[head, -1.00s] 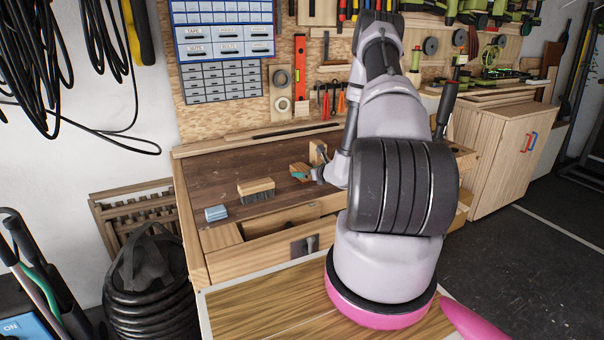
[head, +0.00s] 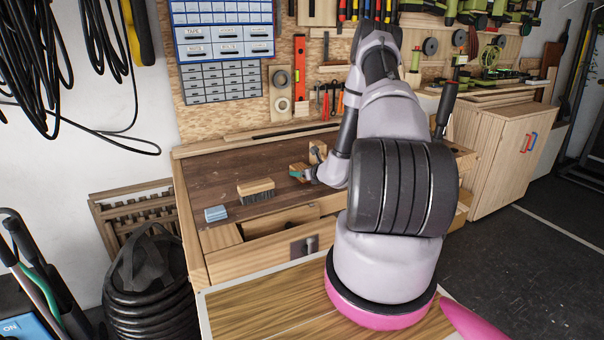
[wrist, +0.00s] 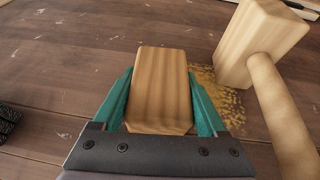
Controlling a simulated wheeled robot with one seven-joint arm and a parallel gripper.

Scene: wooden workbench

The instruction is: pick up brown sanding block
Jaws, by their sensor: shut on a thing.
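The brown sanding block (wrist: 160,88) is a pale-brown wooden block seen between the two teal fingers of my gripper (wrist: 161,102) in the wrist view. A finger lies along each side of its near half, and the gripper is shut on it. In the head view the block (head: 298,169) is small, at the back of the bench top, with my gripper (head: 308,175) at its right. I cannot tell whether its underside touches the bench.
A wooden mallet (wrist: 262,45) lies close on the right, with sawdust (wrist: 222,98) beside the block. A brush (head: 256,188) and a blue block (head: 215,213) stand left on the workbench (head: 205,180). An open drawer (head: 285,222) is at the front.

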